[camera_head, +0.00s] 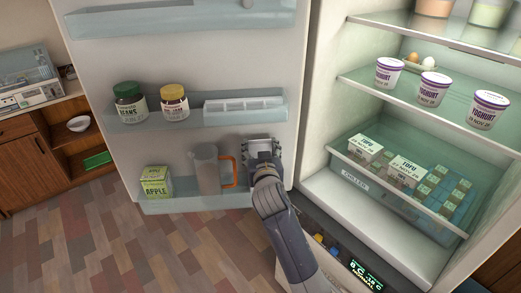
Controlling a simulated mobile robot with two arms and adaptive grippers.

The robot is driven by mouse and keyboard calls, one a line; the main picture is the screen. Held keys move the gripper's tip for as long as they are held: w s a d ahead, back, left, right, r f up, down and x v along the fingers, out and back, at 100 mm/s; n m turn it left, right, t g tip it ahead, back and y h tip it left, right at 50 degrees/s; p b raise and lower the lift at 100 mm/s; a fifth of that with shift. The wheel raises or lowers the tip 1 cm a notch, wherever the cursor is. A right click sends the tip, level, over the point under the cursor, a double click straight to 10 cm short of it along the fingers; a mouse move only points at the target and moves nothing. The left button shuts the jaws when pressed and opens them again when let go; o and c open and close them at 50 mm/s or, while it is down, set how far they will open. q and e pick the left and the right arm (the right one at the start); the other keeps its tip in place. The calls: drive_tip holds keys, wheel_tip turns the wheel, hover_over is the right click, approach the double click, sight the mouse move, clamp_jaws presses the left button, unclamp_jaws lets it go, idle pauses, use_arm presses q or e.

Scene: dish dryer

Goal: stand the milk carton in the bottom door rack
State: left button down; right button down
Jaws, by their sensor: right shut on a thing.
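My right gripper (262,155) is at the right end of the bottom door rack (185,206), on the inside of the open fridge door. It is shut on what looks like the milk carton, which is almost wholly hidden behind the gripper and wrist. I cannot tell whether the carton's base touches the rack floor. A clear jug with an orange handle (207,170) stands in the rack just left of the gripper. A green apple juice carton (155,183) stands at the rack's left end. My left gripper is not in view.
The middle door rack (190,118) above holds a green-lidded jar (130,103), a yellow-lidded jar (174,103) and a white tray (243,108). The open fridge at right has yoghurt pots on a shelf and a chiller drawer (355,182). Bare rack shows between juice and jug.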

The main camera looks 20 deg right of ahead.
drive_tip(key=shift+r, duration=0.2)
drive_tip(key=c, duration=0.5)
unclamp_jaws()
drive_tip(key=shift+f, duration=0.25)
drive_tip(key=shift+s, duration=0.1)
drive_tip(key=shift+r, duration=0.1)
drive_tip(key=b+v, duration=0.2)
drive_tip(key=v, duration=1)
